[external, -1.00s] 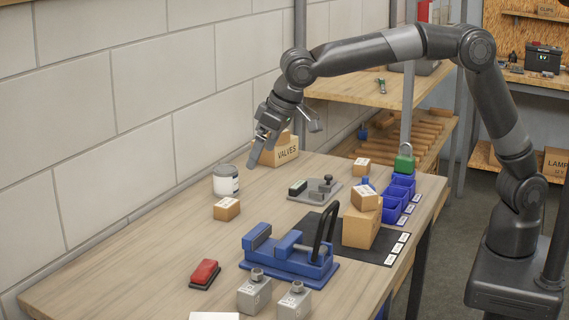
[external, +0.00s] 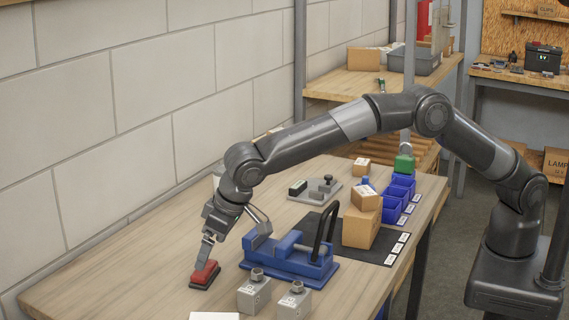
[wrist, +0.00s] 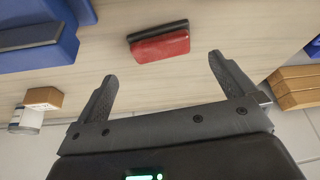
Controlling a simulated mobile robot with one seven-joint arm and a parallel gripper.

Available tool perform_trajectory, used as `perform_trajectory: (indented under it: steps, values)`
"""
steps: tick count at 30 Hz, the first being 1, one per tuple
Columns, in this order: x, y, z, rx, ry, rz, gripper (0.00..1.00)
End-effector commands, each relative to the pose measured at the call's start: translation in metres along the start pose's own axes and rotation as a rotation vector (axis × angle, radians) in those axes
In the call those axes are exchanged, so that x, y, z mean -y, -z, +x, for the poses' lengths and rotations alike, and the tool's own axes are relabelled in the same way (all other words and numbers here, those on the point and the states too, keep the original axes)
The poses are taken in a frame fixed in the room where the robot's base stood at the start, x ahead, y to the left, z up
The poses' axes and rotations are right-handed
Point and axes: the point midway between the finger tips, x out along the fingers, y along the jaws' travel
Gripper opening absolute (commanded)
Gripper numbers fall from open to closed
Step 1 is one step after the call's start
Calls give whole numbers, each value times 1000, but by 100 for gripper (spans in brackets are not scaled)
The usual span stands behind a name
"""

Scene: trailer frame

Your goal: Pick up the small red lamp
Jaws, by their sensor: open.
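The small red lamp (external: 205,273) has a red top on a black base and lies on the wooden table near its left front part. My gripper (external: 216,245) is above it in the external view, and one finger overlaps the lamp there. In the wrist view the red lamp (wrist: 160,44) lies beyond the fingertips, roughly between their lines. My gripper (wrist: 162,72) is open in that view, with nothing between its fingers. The gap between fingers and lamp is hard to judge.
A blue vise (external: 290,259) stands right of the lamp. Two grey metal blocks (external: 254,292) and a white card (external: 214,316) are near the front. A cardboard box (wrist: 43,98) and a can (wrist: 26,119) show at the wrist view's left. The table left of the lamp is clear.

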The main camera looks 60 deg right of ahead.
Motion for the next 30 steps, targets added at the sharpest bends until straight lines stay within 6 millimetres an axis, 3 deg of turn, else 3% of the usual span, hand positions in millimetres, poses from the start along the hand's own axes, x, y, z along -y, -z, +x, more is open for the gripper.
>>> perform_trajectory:
  steps: [5, 13, 21, 30]
  values:
    - [1, -1, 13, 0, 0, 0, 100]
    - [2, -2, 52, 0, 0, 1, 100]
    - [3, -2, 56, -1, 1, 1, 100]
    - [3, -2, 56, -1, 1, 1, 75]
